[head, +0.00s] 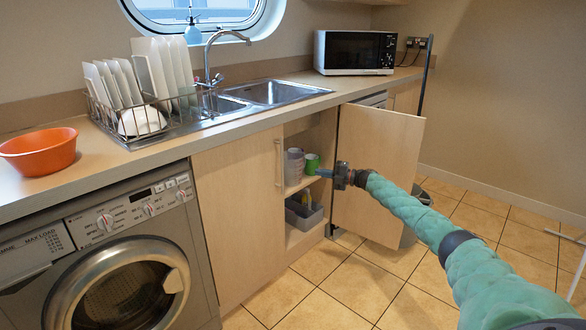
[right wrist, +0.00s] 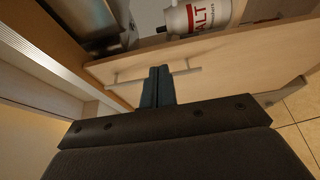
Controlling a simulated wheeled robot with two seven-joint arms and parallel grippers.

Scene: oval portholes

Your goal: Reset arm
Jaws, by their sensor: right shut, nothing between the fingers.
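My right arm reaches in from the right in the head view. Its gripper (head: 325,173) is at the opening of the lower cabinet, in front of a green cup (head: 312,164) on the shelf; I cannot tell whether it touches anything. In the right wrist view the dark fingers (right wrist: 157,86) are closed together with nothing between them. They point toward a pale wooden panel (right wrist: 235,58) with a bar handle, which lies behind them. The open cabinet door (head: 375,160) is beside the gripper, partly behind my arm. My left gripper is not in view.
The cabinet shelf holds grey stacked dishes (head: 294,165); a grey bin (head: 304,213) sits below. A white salt container (right wrist: 208,16) shows in the wrist view. Tiled floor lies in front.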

